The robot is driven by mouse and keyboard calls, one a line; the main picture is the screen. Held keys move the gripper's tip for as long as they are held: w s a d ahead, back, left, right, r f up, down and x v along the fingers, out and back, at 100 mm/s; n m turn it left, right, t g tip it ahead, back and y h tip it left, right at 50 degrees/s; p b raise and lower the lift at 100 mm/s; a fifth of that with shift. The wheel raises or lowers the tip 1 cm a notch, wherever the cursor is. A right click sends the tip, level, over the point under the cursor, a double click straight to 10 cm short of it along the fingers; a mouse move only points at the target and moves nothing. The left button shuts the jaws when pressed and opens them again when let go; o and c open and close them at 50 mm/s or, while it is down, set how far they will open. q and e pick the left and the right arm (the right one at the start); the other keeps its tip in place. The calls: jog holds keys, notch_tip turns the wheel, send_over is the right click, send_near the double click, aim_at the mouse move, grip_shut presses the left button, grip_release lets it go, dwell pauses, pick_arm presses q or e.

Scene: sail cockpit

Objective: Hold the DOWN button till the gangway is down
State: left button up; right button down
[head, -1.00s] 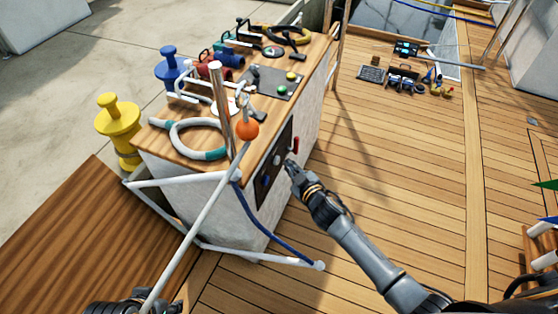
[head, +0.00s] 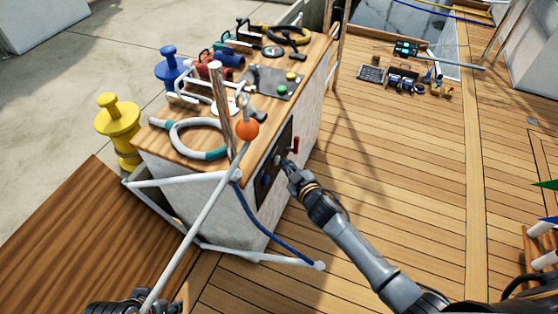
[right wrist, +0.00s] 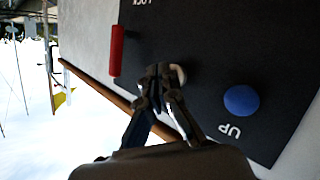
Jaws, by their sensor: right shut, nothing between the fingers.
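The black control panel (head: 267,179) is on the side of the white console. In the right wrist view the panel (right wrist: 205,40) appears upside down, with a red lever (right wrist: 116,50) near a "LOCK" label and a blue button (right wrist: 241,100) beside "UP". A pale button (right wrist: 180,74) shows at the tips of my right gripper (right wrist: 157,78), partly hidden by them. No DOWN label is visible. My right gripper (head: 286,164) is shut and empty, at the panel; contact is unclear. A brown plank surface (head: 70,235), possibly the gangway, lies at left. My left gripper (head: 130,306) is cut off at the bottom edge.
Yellow (head: 117,128) and blue bollards stand behind. The deck (head: 410,190) to the right is mostly clear.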

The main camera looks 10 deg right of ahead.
pick_arm(q)
jog(key=shift+r, duration=0.25)
pick_arm(e)
jog(key=shift+w+a, duration=0.15)
jog(key=shift+a, duration=0.15)
pick_arm(q)
jog(key=shift+f, duration=0.1)
pick_arm(e)
jog(key=shift+w+a, duration=0.1)
jog(key=shift+a, duration=0.05)
dwell(1.4)
dwell(4.6)
pick_arm(q)
jog(key=x, duration=0.2)
jog(key=shift+w+f+p, duration=0.25)
jog(key=shift+f+p, duration=0.1)
pick_arm(e)
jog(key=shift+s+d, duration=0.55)
jog(key=shift+d, duration=0.3)
pick_arm(q)
jog(key=shift+d+r, duration=0.1)
jog(key=shift+r, duration=0.05)
